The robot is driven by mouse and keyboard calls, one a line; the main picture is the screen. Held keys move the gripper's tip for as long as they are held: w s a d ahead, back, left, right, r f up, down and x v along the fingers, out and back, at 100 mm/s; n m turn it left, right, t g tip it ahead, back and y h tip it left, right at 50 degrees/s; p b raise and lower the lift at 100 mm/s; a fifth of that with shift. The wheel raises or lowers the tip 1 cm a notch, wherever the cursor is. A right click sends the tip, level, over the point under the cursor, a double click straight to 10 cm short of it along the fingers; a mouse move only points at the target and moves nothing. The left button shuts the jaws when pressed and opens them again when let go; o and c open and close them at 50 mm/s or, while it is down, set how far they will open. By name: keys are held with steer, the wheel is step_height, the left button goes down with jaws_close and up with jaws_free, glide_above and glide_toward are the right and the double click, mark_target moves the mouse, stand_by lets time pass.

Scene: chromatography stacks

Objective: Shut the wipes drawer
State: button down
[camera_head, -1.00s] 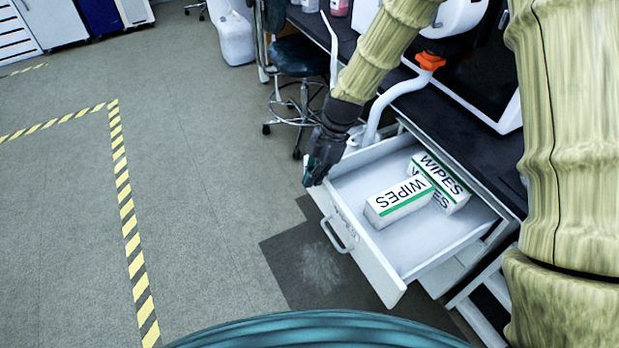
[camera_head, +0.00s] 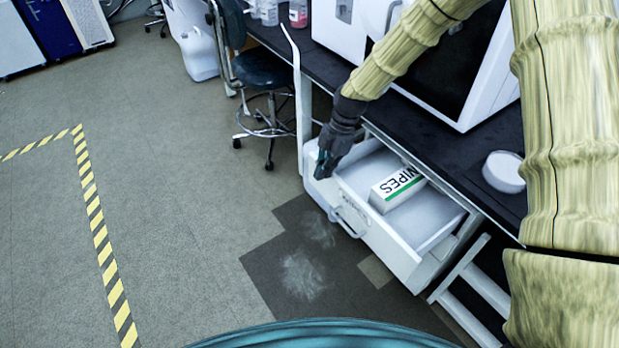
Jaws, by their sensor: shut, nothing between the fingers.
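The wipes drawer (camera_head: 408,262) is partly open below the dark bench. Its white front with a grey handle (camera_head: 350,222) faces the lower left. A white and green wipes box (camera_head: 392,190) lies inside, its rear part hidden under the bench edge. My gripper (camera_head: 322,168) is shut and empty, pointing down at the far left end of the drawer front. It overlaps the drawer's far corner in the picture; whether it touches the front I cannot tell.
The dark benchtop (camera_head: 450,150) carries a large white instrument (camera_head: 470,75) and a round white dish (camera_head: 503,171). A stool (camera_head: 262,75) stands beyond the drawer. The floor in front of the drawer is clear, with striped tape (camera_head: 100,230) at left.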

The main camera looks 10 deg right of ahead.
steer(key=w+d+p, duration=0.1)
steer(key=w+d, duration=0.5)
steer(key=d, duration=0.7)
steer(key=shift+a, duration=0.1)
